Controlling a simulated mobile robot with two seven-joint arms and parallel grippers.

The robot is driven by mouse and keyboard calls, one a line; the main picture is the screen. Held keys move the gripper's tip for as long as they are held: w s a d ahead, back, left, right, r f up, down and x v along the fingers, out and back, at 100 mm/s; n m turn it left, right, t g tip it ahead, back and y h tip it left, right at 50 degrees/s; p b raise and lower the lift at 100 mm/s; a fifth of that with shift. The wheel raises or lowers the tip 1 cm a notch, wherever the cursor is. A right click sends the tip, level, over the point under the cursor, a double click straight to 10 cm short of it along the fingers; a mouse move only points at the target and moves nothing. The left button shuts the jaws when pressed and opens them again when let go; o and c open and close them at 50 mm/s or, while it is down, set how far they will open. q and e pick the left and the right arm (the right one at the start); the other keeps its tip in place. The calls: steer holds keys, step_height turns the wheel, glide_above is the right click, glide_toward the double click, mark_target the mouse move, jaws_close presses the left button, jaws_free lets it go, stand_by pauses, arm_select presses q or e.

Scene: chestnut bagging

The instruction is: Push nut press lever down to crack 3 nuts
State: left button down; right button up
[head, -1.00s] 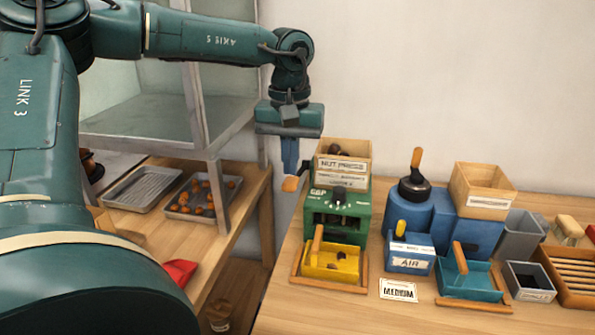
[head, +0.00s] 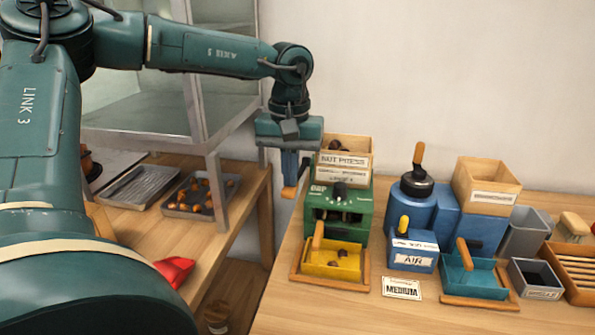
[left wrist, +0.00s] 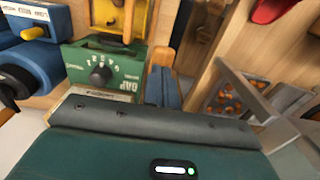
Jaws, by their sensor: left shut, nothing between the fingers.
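A few dark nuts show in the hopper. The press lever's orange-brown handle (head: 289,193) sticks out on the press's left side. My left gripper (head: 289,178) is shut and empty, pointing down with its blue fingers right over the handle; they seem to touch. In the left wrist view the fingers (left wrist: 162,88) are beside the lever (left wrist: 160,58) and press dial. Brown nuts lie in the yellow tray (head: 318,258). My right gripper is out of view.
A blue machine (head: 423,212) with an AIR box (head: 411,258), a teal tray (head: 474,279) and grey bins (head: 524,232) stand to the right. A MEDIUM card (head: 401,288) lies in front. The left table holds a tray of chestnuts (head: 190,209).

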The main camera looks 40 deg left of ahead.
mark_target(289, 197)
arm_select(q)
steer(key=shift+f, duration=0.4)
steer(key=shift+s+f+b, duration=0.15)
steer(key=shift+f+b, duration=0.8)
steer(key=shift+f, duration=0.2)
steer(key=shift+d, duration=0.1)
steer(key=shift+f, duration=0.2)
steer(key=shift+s+f+b, duration=0.15)
steer(key=shift+f+b, duration=0.65)
steer(key=shift+f, duration=0.1)
